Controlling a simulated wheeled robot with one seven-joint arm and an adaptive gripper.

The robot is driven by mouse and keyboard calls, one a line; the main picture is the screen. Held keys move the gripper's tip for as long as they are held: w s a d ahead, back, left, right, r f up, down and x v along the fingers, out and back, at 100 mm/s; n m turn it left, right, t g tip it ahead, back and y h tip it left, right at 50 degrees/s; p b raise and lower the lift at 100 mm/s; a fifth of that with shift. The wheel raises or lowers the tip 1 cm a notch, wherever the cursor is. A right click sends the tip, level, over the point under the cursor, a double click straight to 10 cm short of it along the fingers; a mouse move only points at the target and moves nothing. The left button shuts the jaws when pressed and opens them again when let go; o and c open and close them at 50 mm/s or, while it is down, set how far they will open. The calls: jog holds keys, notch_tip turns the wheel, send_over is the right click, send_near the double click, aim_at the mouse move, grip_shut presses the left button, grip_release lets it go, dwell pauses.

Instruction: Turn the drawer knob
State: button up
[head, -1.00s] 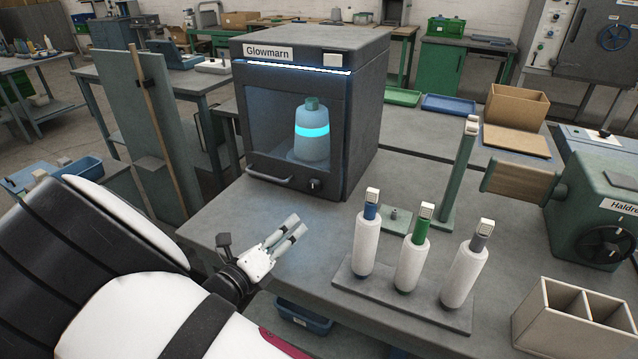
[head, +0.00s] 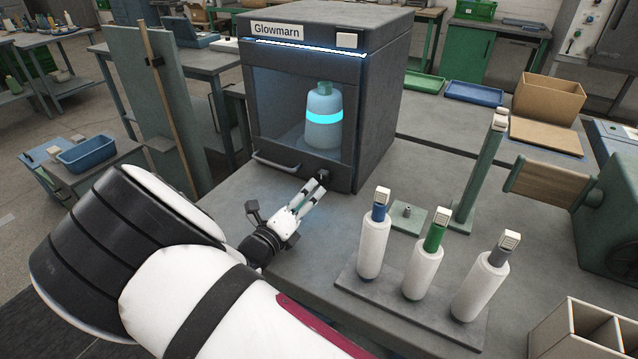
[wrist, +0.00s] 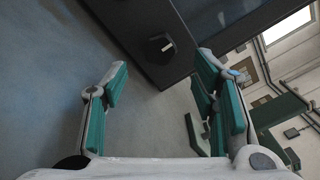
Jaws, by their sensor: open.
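The drawer knob (wrist: 160,47) is a small dark knob with a white mark on the lower front of the dark Glowmarn cabinet (head: 384,120). In the wrist view it lies ahead of my gripper (wrist: 160,80), between the lines of the two fingers and apart from them. My gripper also shows in the head view (head: 320,190), its fingertips close to the cabinet front at the knob, which they partly cover there. The fingers are spread and hold nothing. A bar handle (head: 277,162) is left of the knob. A bottle (head: 323,118) with a glowing cyan band stands behind the cabinet's window.
A rack (head: 400,305) with three white cones, topped blue, green and grey, stands right of my arm. A green post (head: 480,170) and a small green plate (head: 405,219) are behind it. A divided box (head: 572,335) is at the lower right. The bench between cabinet and rack is mostly clear.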

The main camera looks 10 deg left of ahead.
aim_at(321, 180)
jog(key=x, duration=0.6)
jog(key=shift+w+d, duration=0.1)
jog(key=shift+w, duration=0.15)
jog(key=c, duration=1.2)
